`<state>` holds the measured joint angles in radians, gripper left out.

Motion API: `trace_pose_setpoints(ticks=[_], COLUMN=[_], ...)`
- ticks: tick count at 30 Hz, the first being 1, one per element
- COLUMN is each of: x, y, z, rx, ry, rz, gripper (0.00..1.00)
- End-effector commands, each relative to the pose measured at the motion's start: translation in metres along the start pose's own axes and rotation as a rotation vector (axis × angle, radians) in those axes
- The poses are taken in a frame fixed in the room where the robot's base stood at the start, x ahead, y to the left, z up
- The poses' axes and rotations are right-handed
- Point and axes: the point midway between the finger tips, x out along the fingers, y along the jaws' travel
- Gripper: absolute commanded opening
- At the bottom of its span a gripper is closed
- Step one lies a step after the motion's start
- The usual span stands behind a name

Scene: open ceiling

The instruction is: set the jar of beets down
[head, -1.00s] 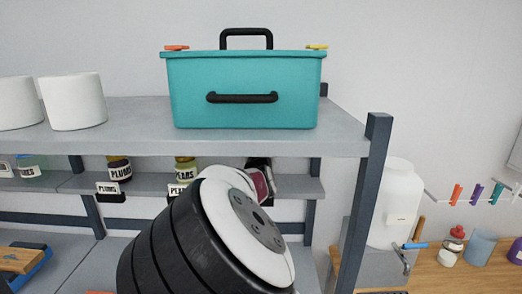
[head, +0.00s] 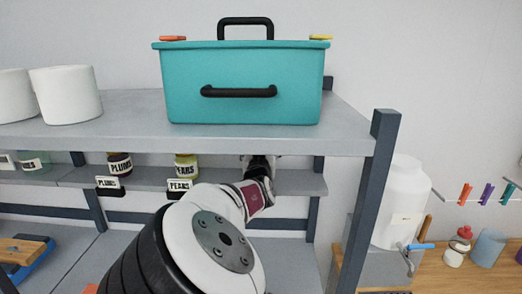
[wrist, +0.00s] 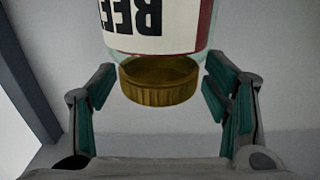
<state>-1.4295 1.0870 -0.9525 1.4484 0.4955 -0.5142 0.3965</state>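The jar of beets (wrist: 155,30) shows in the wrist view, upside down in the picture, with a white label with dark letters and a gold lid (wrist: 160,82). The top of the frame cuts off part of it. My gripper (wrist: 160,64) has its two fingers apart, one on each side of the lid, with gaps beside the lid. In the head view my gripper (head: 258,165) is small and dark, at the middle shelf (head: 297,183) under the top board. The jar is not visible there. I cannot tell what its base rests on.
Left on the middle shelf stand a plums jar (head: 120,165) and a pears jar (head: 186,167) behind name tags. The top board (head: 330,130) lies close above, carrying a teal bin (head: 240,105). A dark post (head: 370,190) stands to the right.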

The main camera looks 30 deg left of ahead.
Motion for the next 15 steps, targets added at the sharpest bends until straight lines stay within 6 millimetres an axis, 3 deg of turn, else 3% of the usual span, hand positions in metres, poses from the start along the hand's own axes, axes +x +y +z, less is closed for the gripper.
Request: trace_pose_setpoints(ticks=[9,15], x=[-0.002,-0.028], y=[0.0,0.0], z=[-0.004,-0.003], rx=[0.001,0.003], ry=[0.001,-0.002], rz=[0.001,0.001], gripper=[0.7,0.7])
